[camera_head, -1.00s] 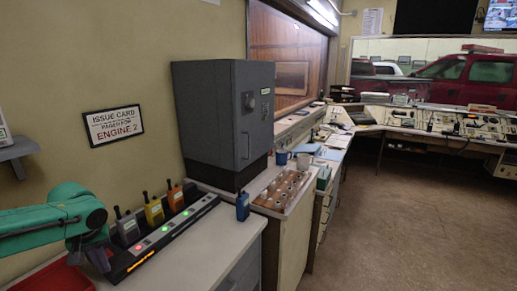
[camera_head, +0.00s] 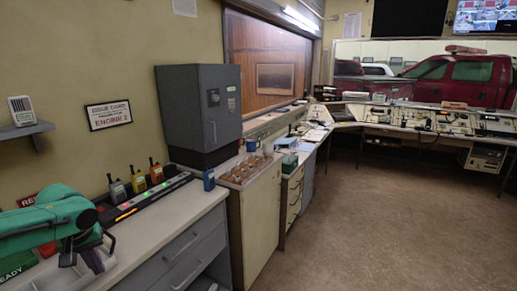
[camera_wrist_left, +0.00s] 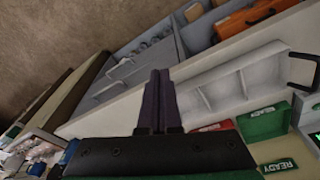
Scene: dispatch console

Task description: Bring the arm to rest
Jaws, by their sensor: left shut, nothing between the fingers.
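My left arm (camera_head: 45,222), teal, comes in from the left in the head view and hangs over the near left end of the counter. My left gripper (camera_head: 104,256) is at its end, apart from the radios in the charger (camera_head: 144,203). In the left wrist view the two dark fingers (camera_wrist_left: 158,98) are together with nothing between them. My right gripper is in neither view.
A blue radio (camera_head: 209,180) stands on the counter beside the grey cabinet (camera_head: 199,112). In the wrist view, a grey divided tray (camera_wrist_left: 240,85) lies near the fingers. The floor (camera_head: 365,220) at right is clear.

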